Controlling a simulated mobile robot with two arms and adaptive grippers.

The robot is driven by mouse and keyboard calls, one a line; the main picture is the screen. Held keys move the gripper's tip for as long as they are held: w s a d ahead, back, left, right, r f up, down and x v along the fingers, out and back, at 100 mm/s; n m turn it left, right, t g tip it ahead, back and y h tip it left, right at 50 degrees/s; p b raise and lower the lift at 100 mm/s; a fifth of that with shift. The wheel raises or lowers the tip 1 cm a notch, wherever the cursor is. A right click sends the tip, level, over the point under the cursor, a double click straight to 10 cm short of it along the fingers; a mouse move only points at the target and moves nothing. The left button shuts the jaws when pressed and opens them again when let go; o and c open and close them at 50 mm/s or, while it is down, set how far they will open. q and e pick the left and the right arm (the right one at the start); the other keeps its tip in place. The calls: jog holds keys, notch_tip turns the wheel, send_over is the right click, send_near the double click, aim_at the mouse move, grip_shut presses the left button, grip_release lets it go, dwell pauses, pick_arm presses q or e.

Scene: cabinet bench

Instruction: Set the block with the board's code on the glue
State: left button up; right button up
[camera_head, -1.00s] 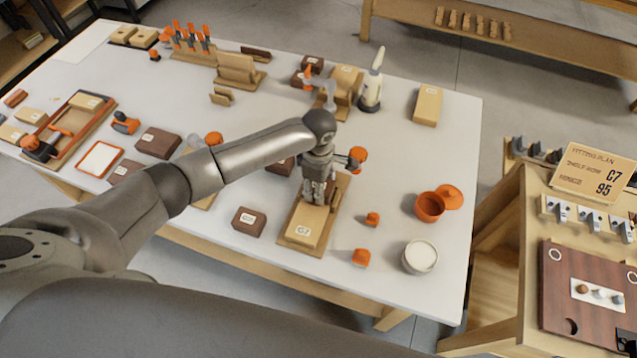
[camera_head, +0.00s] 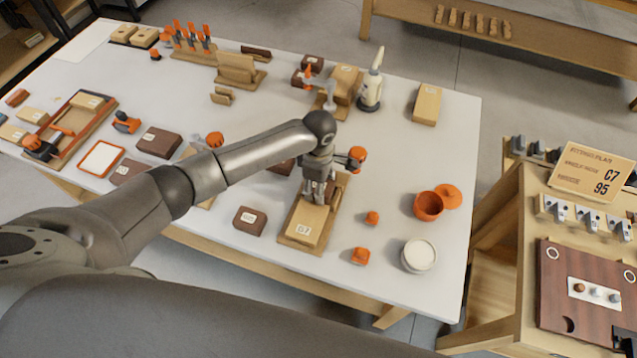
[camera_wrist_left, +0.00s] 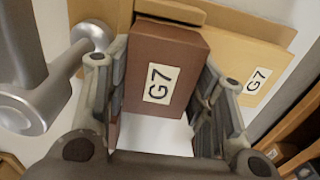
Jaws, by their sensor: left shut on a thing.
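The board (camera_head: 592,172) on the side bench at right shows a code that reads like C7 or G7, with 95 below. My left gripper (camera_head: 318,192) is over a wooden base (camera_head: 288,240) and shut on a dark brown block (camera_wrist_left: 180,50). In the left wrist view this block sits between the fingers, its white label reading G7. The head view hides it behind the gripper. A light wooden block (camera_head: 307,222) with a similar label lies on the base, just beside the held block. I cannot make out the glue. My right gripper is not in view.
Brown blocks (camera_head: 249,221) and small orange-topped pieces (camera_head: 361,256) lie around the base. A white-filled pot (camera_head: 419,256) and an orange pot (camera_head: 428,206) stand at right. A white bottle (camera_head: 371,85) stands behind. The table's right side (camera_head: 450,130) is mostly clear.

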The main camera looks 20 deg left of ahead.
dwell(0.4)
pick_arm(q)
jog(key=o, duration=1.1)
jog(key=shift+o, duration=0.4)
jog(key=o, duration=0.4)
jog(key=shift+c, duration=0.2)
jog(key=shift+r, duration=0.15)
